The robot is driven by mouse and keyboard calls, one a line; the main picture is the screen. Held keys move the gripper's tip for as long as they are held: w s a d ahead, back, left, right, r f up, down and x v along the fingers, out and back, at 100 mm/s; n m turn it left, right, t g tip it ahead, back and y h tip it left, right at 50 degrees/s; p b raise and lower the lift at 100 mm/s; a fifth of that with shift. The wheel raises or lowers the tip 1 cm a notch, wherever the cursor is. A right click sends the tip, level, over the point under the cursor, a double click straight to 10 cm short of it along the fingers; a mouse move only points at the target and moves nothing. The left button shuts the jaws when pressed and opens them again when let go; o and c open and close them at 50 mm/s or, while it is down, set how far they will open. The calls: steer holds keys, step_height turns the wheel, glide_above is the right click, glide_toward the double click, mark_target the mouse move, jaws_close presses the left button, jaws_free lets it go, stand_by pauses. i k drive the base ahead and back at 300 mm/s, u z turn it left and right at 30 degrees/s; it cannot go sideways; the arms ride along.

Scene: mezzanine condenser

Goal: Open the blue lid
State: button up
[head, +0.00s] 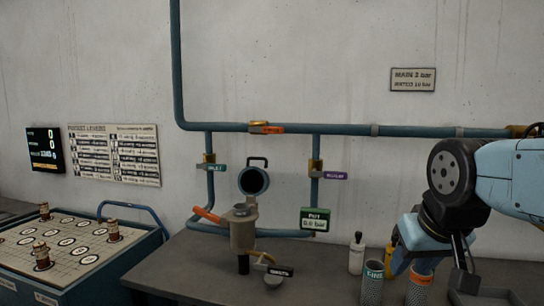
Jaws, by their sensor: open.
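A round lid (254,180) with a dark face, a blue-grey rim and a black handle on top stands upright behind and above a grey-beige pot (242,232). It looks swung up, with the pot's mouth showing below it. An orange lever sticks out to the pot's left. My gripper (459,262) is at the right, over the bench and well apart from the lid. Its dark fingers are small and partly hidden by my arm. It is open, and I see nothing held in it.
Two labelled canisters (373,282) and a white bottle (356,254) stand on the grey bench (200,262) between the pot and my gripper. Teal pipes (220,126) with valves run along the wall. A green pressure display (314,219) sits behind. A board table (70,245) stands left.

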mark_target(253, 181)
steer(key=u, duration=0.15)
steer(key=i, duration=0.95)
steer(key=u, duration=0.5)
